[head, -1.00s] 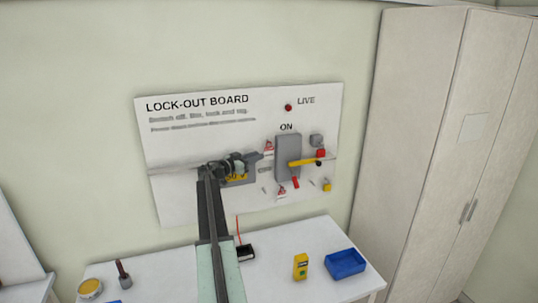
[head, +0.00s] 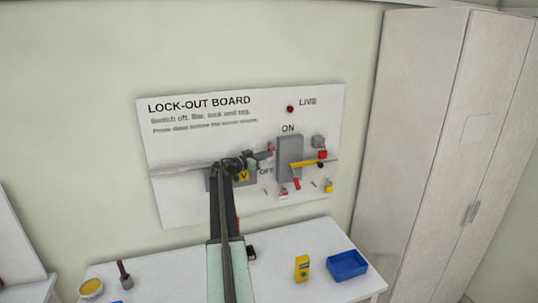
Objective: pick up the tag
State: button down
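A second red-and-white piece (head: 283,190) is lower, below the switch box. My gripper (head: 266,155) is in front of the board, pointing right, with its tip close to the upper piece. Whether they touch cannot be told. The fingers are too small and dark to show if they are open or shut. My arm hides part of the board behind it.
The grey switch box (head: 289,158) reads ON and has a yellow handle (head: 306,163) pointing right. A red lamp (head: 290,109) is marked LIVE. A yellow device (head: 302,268) and a blue tray (head: 347,265) stand on the white bench. A tall cabinet (head: 425,130) is at right.

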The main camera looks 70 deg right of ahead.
jog(key=s+a, duration=1.1)
jog(key=a, duration=0.3)
jog(key=shift+s+r, duration=0.25)
jog(key=shift+r, duration=0.05)
